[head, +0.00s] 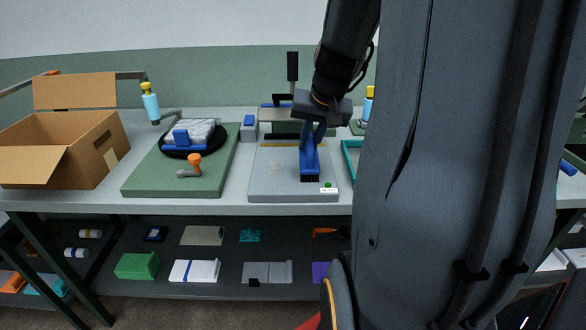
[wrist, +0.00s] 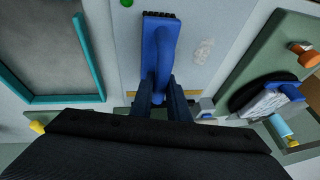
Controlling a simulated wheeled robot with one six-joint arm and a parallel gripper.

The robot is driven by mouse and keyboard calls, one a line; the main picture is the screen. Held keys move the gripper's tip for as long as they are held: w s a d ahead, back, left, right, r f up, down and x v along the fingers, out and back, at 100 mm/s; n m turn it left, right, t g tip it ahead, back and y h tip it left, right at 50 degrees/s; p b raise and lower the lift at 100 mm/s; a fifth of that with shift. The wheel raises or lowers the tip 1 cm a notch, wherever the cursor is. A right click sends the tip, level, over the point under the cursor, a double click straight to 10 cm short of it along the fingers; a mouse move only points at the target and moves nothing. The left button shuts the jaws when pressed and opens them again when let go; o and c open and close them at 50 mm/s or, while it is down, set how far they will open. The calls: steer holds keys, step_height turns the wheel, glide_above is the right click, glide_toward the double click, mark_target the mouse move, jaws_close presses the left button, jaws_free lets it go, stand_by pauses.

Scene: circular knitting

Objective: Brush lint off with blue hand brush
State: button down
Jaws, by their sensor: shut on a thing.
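My gripper (head: 312,133) is shut on the handle of the blue hand brush (head: 310,162). The brush hangs below it with dark bristles at its lower end, over the right part of a light grey board (head: 262,187). Whether the bristles touch the board I cannot tell. A faint pale patch of lint (head: 274,167) lies on the board to the left of the brush. In the wrist view the brush (wrist: 160,42) points away from my gripper (wrist: 161,88), and the lint (wrist: 203,52) lies to its right, apart from it.
A green board (head: 140,180) with a black disc, folded cloth and orange-knobbed tool stands to the left. An open cardboard box (head: 75,160) is at the far left. A teal-rimmed tray (wrist: 65,99) lies on the board's other side. A machine post (head: 292,67) stands behind.

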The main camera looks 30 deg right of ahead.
steer(key=w+a, duration=0.1)
steer(key=w+a+p, duration=0.1)
steer(key=a, duration=0.1)
steer(key=shift+p, duration=0.3)
steer(key=shift+w+a+f, duration=0.15)
steer(key=shift+w+a, duration=0.1)
steer(key=shift+a, duration=0.15)
steer(key=shift+a+p, duration=0.1)
steer(key=shift+p, duration=0.2)
steer(key=shift+f, duration=0.1)
